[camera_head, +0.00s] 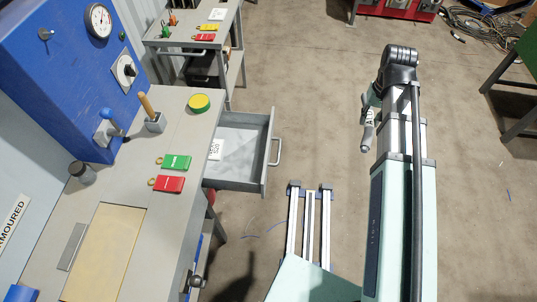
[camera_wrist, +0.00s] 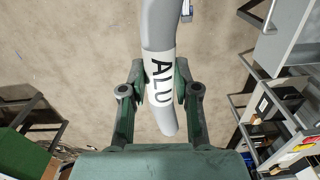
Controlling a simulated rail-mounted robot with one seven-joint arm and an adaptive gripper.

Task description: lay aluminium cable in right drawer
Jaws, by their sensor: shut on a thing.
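The aluminium cable (camera_wrist: 166,118) is a thick grey length with a white band marked "ALU". My gripper (camera_wrist: 160,82) is shut on it at the band in the wrist view. The cable runs out past the top of that view, and its lower end hangs free. In the head view the cable (camera_head: 368,136) shows small beside my arm, above the floor; my arm partly hides the gripper there. A grey drawer (camera_head: 262,165) stands pulled out from the bench's right side, to the left of my gripper and apart from it. A white label lies inside it.
A second bench (camera_head: 190,45) stands behind. Open floor lies between the drawer and my arm.

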